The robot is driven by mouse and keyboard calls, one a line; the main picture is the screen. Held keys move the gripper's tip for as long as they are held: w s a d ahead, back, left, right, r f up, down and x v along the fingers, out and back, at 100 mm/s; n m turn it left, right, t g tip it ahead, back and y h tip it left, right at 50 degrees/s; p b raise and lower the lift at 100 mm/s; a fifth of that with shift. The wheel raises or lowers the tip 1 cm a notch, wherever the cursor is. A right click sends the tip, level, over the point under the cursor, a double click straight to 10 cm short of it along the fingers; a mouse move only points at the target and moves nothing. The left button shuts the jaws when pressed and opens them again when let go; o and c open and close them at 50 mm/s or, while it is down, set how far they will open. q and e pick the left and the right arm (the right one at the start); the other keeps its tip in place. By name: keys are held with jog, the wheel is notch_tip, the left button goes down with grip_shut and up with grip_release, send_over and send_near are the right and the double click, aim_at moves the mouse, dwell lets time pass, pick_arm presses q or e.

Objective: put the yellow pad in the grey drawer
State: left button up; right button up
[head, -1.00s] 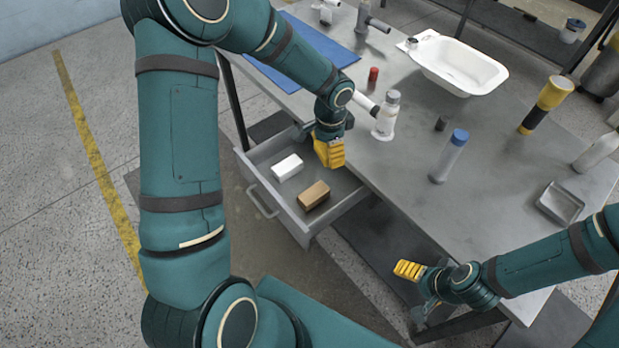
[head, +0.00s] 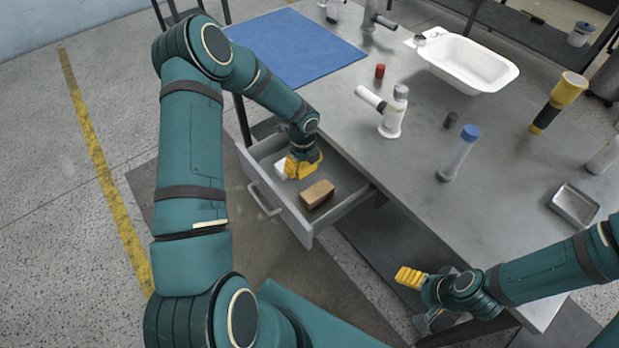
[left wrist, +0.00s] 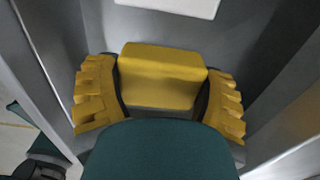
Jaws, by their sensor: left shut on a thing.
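The yellow pad (left wrist: 160,75) is a yellow block between the two yellow fingers of my left gripper (left wrist: 160,100) in the left wrist view. My left gripper (head: 301,168) is shut on it and reaches down inside the open grey drawer (head: 318,228). The pad is hard to tell from the yellow fingers in the head view. Whether it touches the drawer floor I cannot tell. My right gripper (head: 411,279) has yellow fingers and hangs off the front of the table; its opening is unclear.
The drawer also holds a white block (head: 281,167), partly behind my left gripper, and a brown block (head: 317,194). The grey table (head: 410,170) carries a blue mat (head: 295,48), a white tub (head: 468,62), a white bottle-like thing (head: 392,112) and a blue-capped tube (head: 458,153).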

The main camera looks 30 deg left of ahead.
aim_at(304, 183)
pick_arm(q)
jog(key=shift+f+b, duration=0.7)
jog(key=shift+f, duration=2.8)
jog(key=shift+f, duration=0.1)
jog(key=o, duration=0.9)
jog(key=shift+f, duration=0.1)
jog(key=shift+r, duration=0.2)
notch_tip(304, 183, up, 12)
jog(key=p, duration=0.2)
jog(key=shift+p, duration=0.35)
